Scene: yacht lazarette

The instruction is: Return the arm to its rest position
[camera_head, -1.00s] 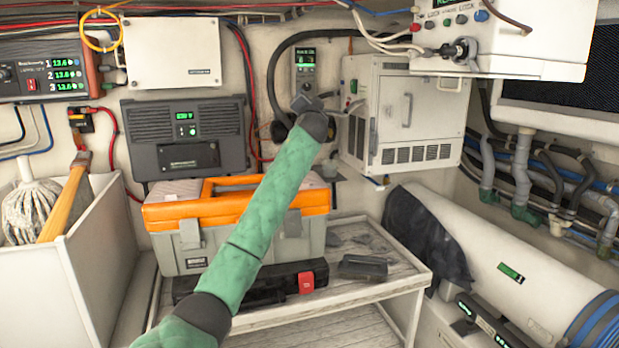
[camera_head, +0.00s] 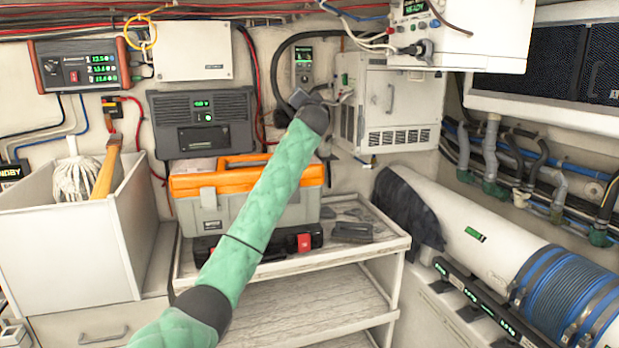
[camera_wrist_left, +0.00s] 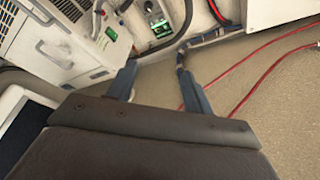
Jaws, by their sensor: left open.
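My left arm (camera_head: 262,205), in a green quilted sleeve with dark joints, reaches up from the lower left in the head view. Its left gripper (camera_head: 300,97) is small and partly hidden behind the dark wrist, in front of the back wall beside the white cabinet (camera_head: 405,98). In the left wrist view the left gripper (camera_wrist_left: 157,75) shows two blue-grey fingers spread apart with nothing between them. Beyond them are a beige wall and red cables (camera_wrist_left: 262,47). My right gripper is in neither view.
An orange-lidded toolbox (camera_head: 205,208) stands on a shelf cart (camera_head: 350,262) behind the arm. A white bin (camera_head: 70,245) with a mop stands at left. A white cylinder (camera_head: 465,215) lies at right. A white control box (camera_head: 470,40) hangs upper right.

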